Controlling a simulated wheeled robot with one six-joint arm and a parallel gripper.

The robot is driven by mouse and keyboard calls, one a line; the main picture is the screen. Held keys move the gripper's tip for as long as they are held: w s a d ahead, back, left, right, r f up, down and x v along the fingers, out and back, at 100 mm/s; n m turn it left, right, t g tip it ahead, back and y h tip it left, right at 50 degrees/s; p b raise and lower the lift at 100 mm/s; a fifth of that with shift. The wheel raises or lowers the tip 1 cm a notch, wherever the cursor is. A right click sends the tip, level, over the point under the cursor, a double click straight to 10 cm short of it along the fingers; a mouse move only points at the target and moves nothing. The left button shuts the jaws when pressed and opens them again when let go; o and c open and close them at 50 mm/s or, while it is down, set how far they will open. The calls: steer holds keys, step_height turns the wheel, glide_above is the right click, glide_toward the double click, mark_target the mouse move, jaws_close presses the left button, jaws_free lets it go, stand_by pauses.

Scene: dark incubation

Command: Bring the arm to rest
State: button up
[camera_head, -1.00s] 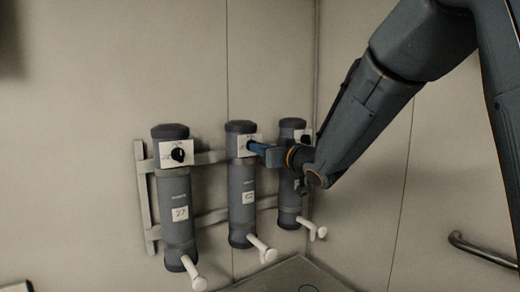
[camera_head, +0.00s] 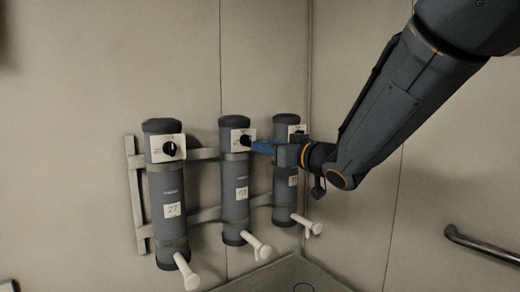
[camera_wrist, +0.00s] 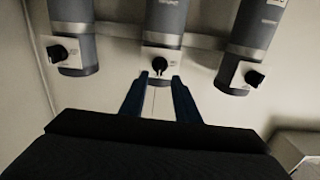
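My gripper (camera_head: 262,147) has blue fingers and points at the middle cylinder's black knob (camera_head: 246,140) on its white plate. In the wrist view my gripper (camera_wrist: 160,90) shows two separate fingertips with a gap between them, and the middle knob (camera_wrist: 160,65) sits just beyond the tips. Nothing shows between the fingers. Whether the tips touch the knob I cannot tell. My arm reaches in from the upper right, in front of the right cylinder (camera_head: 287,185), and covers part of it.
The left cylinder (camera_head: 167,195), the middle cylinder (camera_head: 235,190) and the right one hang on a metal wall rack (camera_head: 136,195). White handles (camera_head: 187,272) stick out below. A grab rail (camera_head: 480,247) is on the right wall. The wall between rack and rail is clear.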

steer(key=shift+s+d, duration=0.3)
steer(key=shift+s, duration=0.15)
steer(key=s+d+f+m+g+h+b, duration=0.1)
steer(key=s+d+f+m+g+h, duration=0.2)
steer(key=f, duration=0.5)
steer(key=d+f+h, duration=0.3)
steer(key=d+f, duration=0.2)
steer(key=f, duration=0.2)
steer(key=s+d+f+m+g+h+b, duration=0.1)
steer(key=s+d+f+m+g+h, duration=0.15)
steer(key=d+f, duration=0.4)
steer(key=s+f+m+g+h+b, duration=0.1)
steer(key=s+f+g, duration=0.7)
steer(key=s+f, duration=0.8)
steer(key=s, duration=0.4)
steer(key=shift+d+f+b, duration=0.15)
steer(key=shift+d+b, duration=0.15)
steer(key=shift+b, duration=0.05)
steer(key=shift+h, duration=0.25)
